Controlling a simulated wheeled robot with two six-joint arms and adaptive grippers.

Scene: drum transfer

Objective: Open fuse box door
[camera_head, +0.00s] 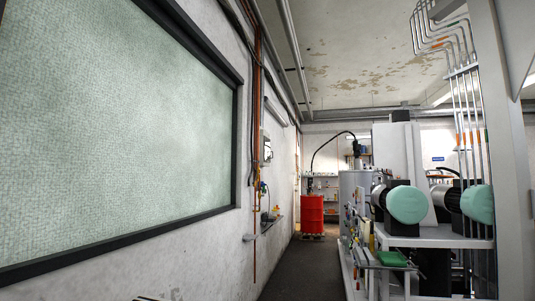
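A small grey box (266,147), which may be the fuse box, is mounted on the left wall beyond the framed window. It is seen at a steep angle and is small, so I cannot tell whether its door is open or shut. Neither of my grippers shows in the head view.
A narrow dark aisle (301,268) runs ahead along the left wall (175,258). A red drum (312,214) stands at its far end. Machinery with green-capped motors (407,205) fills the right side.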

